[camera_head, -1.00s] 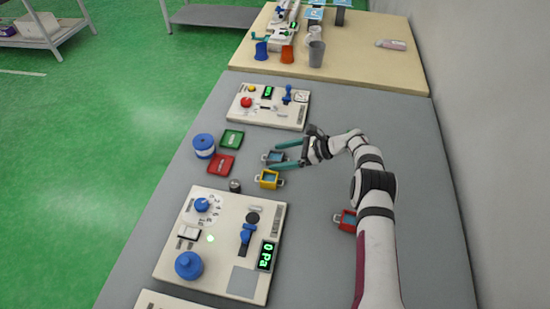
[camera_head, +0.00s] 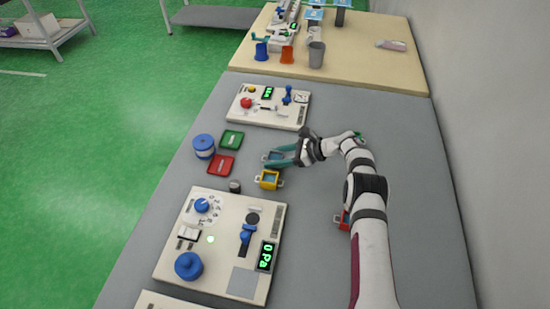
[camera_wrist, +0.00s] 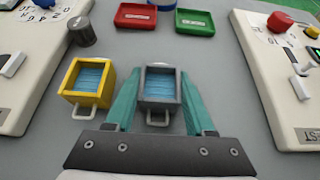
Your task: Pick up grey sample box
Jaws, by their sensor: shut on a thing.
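The grey sample box (camera_wrist: 160,86) is a small open-topped box with a blue inside and a grey handle loop, between the teal fingers in the wrist view. My gripper (camera_wrist: 160,92) is shut on it, one finger against each side. In the head view my gripper (camera_head: 281,158) reaches in from the right, and the grey box (camera_head: 272,155) is partly hidden by the fingers. I cannot tell whether the box is clear of the table.
A yellow sample box (camera_wrist: 88,82) stands close to the left of the grey one. A red sample box (camera_head: 343,220) is partly behind my arm. A red tray (camera_head: 221,164), green tray (camera_head: 232,140) and dark cylinder (camera_head: 235,186) are nearby. Control panels (camera_head: 222,245) (camera_head: 268,106) flank the area.

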